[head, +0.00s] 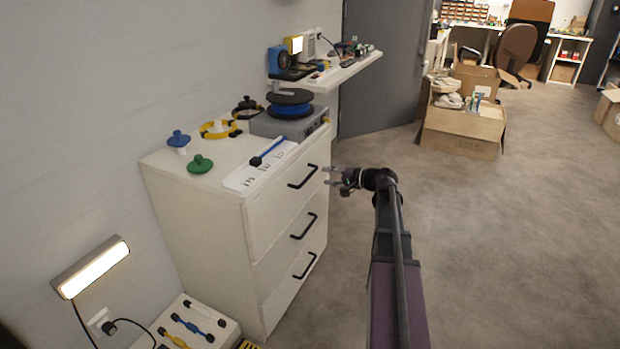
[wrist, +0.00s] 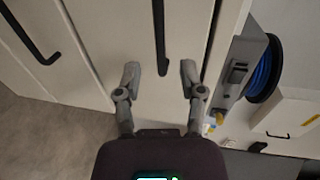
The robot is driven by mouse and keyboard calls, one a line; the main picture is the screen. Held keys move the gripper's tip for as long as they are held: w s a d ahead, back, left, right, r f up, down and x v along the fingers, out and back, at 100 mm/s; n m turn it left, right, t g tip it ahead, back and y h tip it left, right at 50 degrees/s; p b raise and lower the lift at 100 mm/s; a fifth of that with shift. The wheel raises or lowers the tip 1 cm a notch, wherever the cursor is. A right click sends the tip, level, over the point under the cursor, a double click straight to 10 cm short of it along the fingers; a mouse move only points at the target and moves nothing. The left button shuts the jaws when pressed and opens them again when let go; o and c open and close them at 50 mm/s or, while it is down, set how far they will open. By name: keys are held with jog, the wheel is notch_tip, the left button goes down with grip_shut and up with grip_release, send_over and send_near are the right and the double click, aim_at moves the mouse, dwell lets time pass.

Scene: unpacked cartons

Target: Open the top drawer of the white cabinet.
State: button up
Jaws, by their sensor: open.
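The white cabinet (head: 206,230) stands against the wall in the head view, with three drawers, all shut. Its top drawer (head: 262,205) has a black bar handle (head: 302,177). My gripper (head: 329,176) is just right of that handle, in front of the drawer face, fingers pointing at the cabinet. In the wrist view my gripper (wrist: 160,75) is open and empty. The end of the top handle (wrist: 160,40) shows between the two fingertips, with space on both sides. I cannot tell how deep the gap to the handle is.
On the cabinet top are a grey box (head: 285,124) with spools, a white labelled strip (head: 258,168) and several knobs. A wall shelf (head: 335,75) hangs behind. Cardboard boxes (head: 460,132) stand at the back. The floor (head: 480,250) on the right is clear.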

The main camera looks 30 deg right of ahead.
aim_at(311, 173)
jog(key=shift+b+x, duration=0.55)
jog(key=shift+x, duration=2.75)
grip_shut()
jog(key=shift+a, duration=0.1)
